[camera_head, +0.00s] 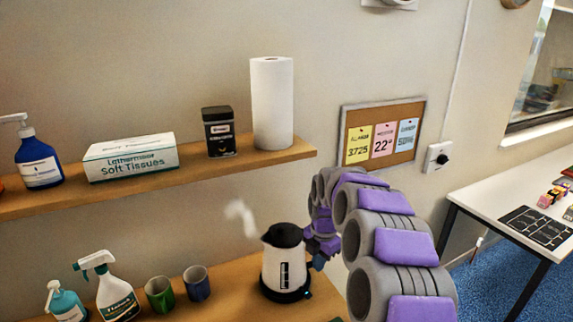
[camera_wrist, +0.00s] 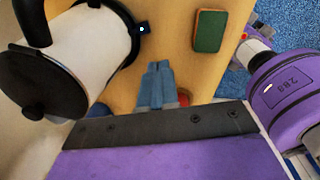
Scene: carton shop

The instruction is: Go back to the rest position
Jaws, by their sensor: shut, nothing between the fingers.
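My gripper (camera_wrist: 157,88) shows in the wrist view with its blue fingers together and nothing between them. It is over the wooden counter (camera_wrist: 165,25). In the head view the purple and grey arm reaches down to the counter's right part, and my gripper (camera_head: 319,262) is just right of the white kettle, mostly hidden by the arm. The kettle (camera_head: 272,266) has a black lid and base and stands upright with steam at its spout. It also fills the upper left of the wrist view (camera_wrist: 93,42); the fingers appear apart from it.
A green block (camera_wrist: 209,31) lies on the counter; a red item (camera_wrist: 184,98) is partly hidden beside the fingers. Mugs (camera_head: 160,294) and spray bottles stand left of the kettle. A shelf (camera_head: 240,160) with paper towel is above. A white table (camera_head: 520,205) stands right.

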